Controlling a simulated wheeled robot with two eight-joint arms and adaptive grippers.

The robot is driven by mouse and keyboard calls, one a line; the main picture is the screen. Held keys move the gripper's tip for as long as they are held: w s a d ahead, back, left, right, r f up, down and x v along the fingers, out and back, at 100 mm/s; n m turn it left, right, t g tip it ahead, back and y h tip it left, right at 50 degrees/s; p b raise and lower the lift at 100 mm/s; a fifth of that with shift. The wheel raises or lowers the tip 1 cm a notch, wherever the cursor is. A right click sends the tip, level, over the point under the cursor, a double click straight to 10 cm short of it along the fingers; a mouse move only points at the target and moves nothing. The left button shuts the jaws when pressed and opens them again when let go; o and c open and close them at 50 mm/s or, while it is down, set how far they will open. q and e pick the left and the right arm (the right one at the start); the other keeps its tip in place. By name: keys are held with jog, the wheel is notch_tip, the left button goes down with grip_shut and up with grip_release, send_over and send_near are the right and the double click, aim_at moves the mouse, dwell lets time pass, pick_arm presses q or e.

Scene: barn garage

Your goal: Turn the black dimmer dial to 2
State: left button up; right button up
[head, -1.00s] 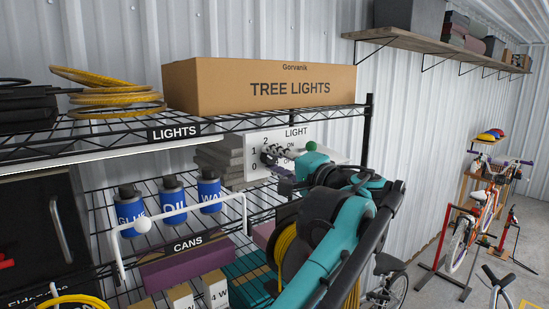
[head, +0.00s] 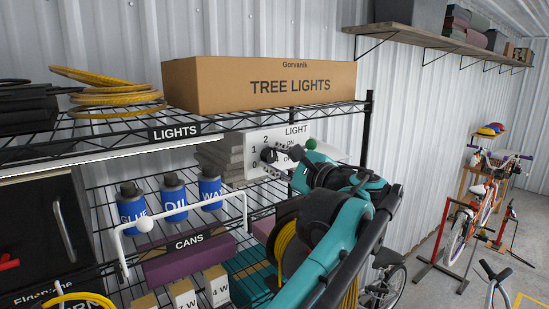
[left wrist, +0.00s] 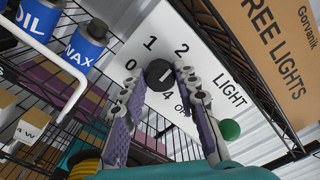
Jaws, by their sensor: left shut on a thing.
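The black dimmer dial (head: 268,155) sits on a white panel marked LIGHT, with 0, 1 and 2 printed around it. The 0, 1, 2 and 4 are readable there; a finger covers the spot between 2 and 4. My left gripper (left wrist: 160,84) has its purple-padded fingers on both sides of the dial and is shut on it. In the head view my left gripper (head: 279,157) reaches the panel from the right. My right gripper is not in view.
A green ball (left wrist: 229,129) is beside the right finger. The TREE LIGHTS box (head: 265,85) stands on the wire shelf above the panel. Blue cans (head: 174,197) and a white rail (head: 185,213) are to the left. A yellow cable coil hangs below my arm.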

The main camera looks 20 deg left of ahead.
pick_arm(q)
jog(key=shift+m, duration=0.5)
jog(key=o, duration=1.2)
jog(key=shift+c, duration=0.2)
jog(key=v, duration=1.2)
